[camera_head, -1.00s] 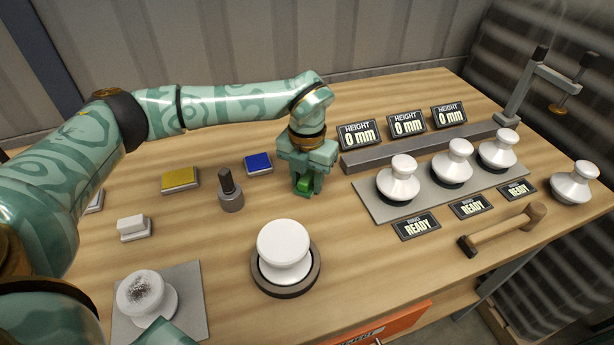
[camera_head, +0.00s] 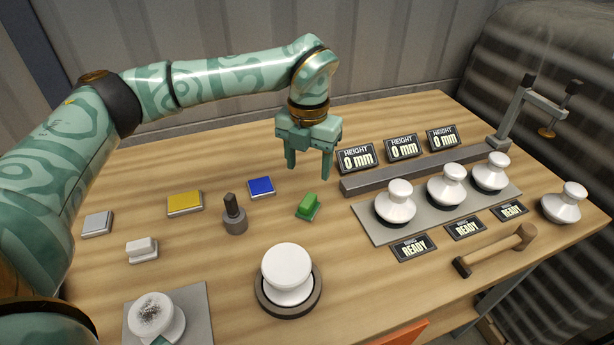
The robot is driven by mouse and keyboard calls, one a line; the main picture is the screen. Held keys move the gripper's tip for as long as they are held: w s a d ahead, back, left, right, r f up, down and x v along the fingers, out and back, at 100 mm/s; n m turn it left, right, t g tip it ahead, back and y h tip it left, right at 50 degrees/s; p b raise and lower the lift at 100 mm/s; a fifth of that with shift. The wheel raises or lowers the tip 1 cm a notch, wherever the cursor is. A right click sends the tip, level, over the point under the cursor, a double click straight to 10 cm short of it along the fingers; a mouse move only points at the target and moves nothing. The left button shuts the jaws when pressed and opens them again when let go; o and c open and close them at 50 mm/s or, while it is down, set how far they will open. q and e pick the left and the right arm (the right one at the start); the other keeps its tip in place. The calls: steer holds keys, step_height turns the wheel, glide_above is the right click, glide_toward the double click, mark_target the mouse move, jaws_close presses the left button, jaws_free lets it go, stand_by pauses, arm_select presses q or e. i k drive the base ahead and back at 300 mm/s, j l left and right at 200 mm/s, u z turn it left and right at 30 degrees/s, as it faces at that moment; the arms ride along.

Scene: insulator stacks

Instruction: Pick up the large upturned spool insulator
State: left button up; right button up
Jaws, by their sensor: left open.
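A large white spool insulator (camera_head: 287,268) sits in a dark round ring (camera_head: 262,298) at the front middle of the table, its broad disc face up. Another white insulator (camera_head: 155,316), with dark speckles on its top, stands on a grey plate (camera_head: 196,298) at the front left, also broad face up. My left gripper (camera_head: 308,171) is open and empty, fingers pointing down, above the table behind a green block (camera_head: 308,205). It is well behind the ringed insulator and apart from it.
Several smaller-topped insulators, such as this one (camera_head: 396,202), stand at the right. A mallet (camera_head: 497,250) lies front right.

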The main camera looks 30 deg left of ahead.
mark_target(286, 267)
steer(key=u, duration=1)
